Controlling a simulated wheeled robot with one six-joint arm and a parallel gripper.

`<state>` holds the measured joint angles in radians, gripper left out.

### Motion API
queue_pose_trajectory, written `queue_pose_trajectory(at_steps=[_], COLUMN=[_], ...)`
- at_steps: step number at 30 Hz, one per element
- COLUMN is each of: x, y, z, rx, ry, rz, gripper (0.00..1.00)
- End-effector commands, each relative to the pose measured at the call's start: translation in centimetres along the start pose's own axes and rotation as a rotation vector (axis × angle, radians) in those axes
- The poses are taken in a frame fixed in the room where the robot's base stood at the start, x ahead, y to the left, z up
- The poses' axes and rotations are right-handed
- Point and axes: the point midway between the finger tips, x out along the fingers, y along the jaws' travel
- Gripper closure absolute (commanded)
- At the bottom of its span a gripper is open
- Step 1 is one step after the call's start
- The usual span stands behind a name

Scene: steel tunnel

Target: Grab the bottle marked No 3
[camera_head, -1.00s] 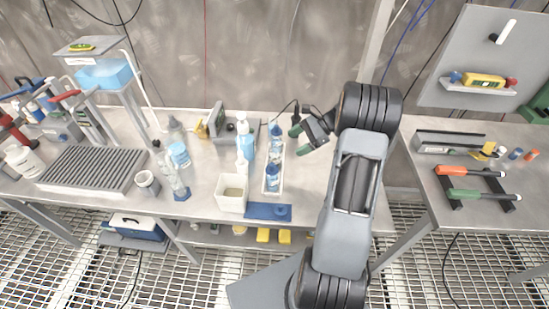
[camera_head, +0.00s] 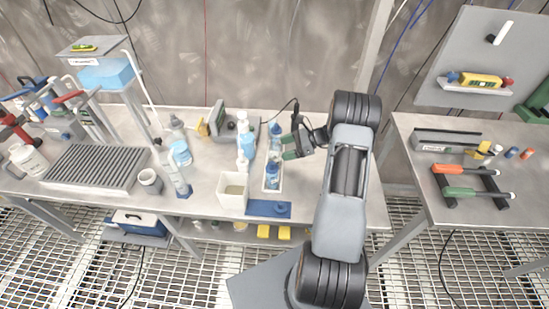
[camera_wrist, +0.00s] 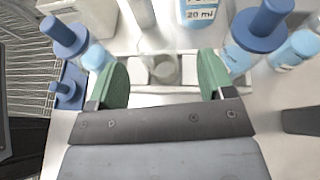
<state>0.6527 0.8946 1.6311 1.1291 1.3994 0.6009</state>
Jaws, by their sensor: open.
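A narrow white rack (camera_head: 279,184) stands on the steel bench. It holds a front bottle (camera_head: 272,172) and a rear bottle (camera_head: 275,132), both with blue caps. My gripper (camera_head: 287,147) is at the rack's right side, level with the gap between them. The front bottle (camera_wrist: 98,56) is outside the left finger and the rear bottle (camera_wrist: 240,58) is outside the right finger. I cannot read a No 3 mark on any bottle.
A larger blue bottle marked 20 ml (camera_wrist: 199,12) stands beyond the rack. A white open box (camera_head: 233,202) and a blue tray (camera_head: 262,208) stand close in front. A grey device (camera_head: 220,118) is behind. The bench right of the rack is clear.

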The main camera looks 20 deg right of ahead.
Motion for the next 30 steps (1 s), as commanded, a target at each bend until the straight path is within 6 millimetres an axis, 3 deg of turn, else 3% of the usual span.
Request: queue_pose_trajectory(at_steps=[5, 15, 21, 30], x=[1.0, 5.1, 5.2, 5.2], y=[0.1, 0.4, 0.4, 0.4], z=[0.1, -0.1, -0.2, -0.2], rx=[0.001, 0.0, -0.001, -0.001], ry=[-0.001, 0.0, 0.001, 0.0], rz=[0.002, 0.002, 0.0, 0.0], gripper=[0.25, 0.25, 0.25, 0.52])
